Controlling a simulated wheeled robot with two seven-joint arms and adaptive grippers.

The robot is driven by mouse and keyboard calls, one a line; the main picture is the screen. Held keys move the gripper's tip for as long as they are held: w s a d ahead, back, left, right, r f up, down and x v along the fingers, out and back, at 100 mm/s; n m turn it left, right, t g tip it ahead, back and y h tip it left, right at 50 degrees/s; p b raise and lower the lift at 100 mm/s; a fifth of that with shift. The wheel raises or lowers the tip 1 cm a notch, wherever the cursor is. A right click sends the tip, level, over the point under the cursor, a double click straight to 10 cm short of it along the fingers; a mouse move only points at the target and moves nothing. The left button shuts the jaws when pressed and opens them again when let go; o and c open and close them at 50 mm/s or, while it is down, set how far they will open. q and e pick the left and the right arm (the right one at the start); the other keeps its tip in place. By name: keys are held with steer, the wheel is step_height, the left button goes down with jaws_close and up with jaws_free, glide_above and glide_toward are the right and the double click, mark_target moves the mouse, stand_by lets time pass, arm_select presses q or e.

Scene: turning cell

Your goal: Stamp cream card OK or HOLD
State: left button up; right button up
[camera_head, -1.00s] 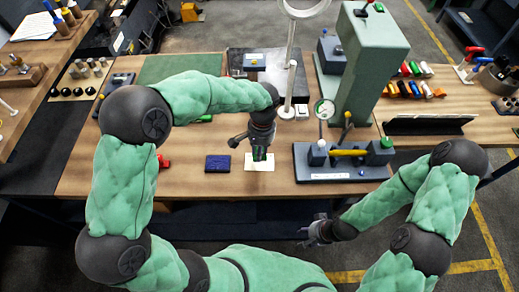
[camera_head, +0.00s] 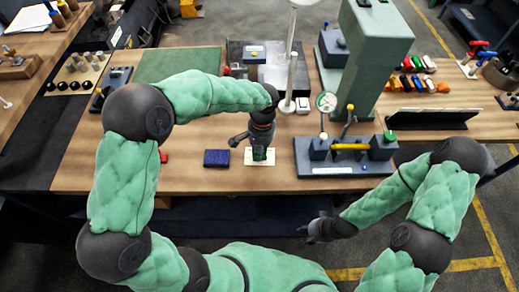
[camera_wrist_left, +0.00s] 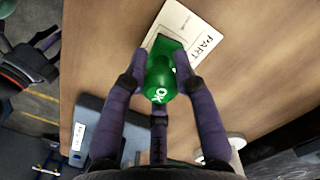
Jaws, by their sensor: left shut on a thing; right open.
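The cream card (camera_head: 250,155) lies flat near the front edge of the table. It also shows in the left wrist view (camera_wrist_left: 196,28), with "PART" printed on it. My left gripper (camera_head: 260,150) points down over the card and is shut on the green OK stamp (camera_wrist_left: 162,82). The stamp's base (camera_wrist_left: 168,46) is over the card and looks to be on or very close to it; I cannot tell whether they touch. Any mark under the stamp is hidden. My right gripper (camera_head: 312,230) is open and empty, in front of the table's edge.
A dark blue pad (camera_head: 217,158) lies left of the card. A grey fixture with a yellow bar (camera_head: 350,147) stands to its right. A pale post (camera_head: 291,75) stands behind. Bare wood (camera_head: 110,178) is free at the front left.

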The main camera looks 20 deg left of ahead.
arm_select(q)
steer(key=shift+f+b, duration=0.35)
steer(key=shift+f, duration=0.2)
stand_by(0.6)
steer(key=shift+s+f, duration=0.1)
stand_by(0.9)
steer(key=shift+r+p, duration=2.8)
steer(key=shift+r, duration=0.8)
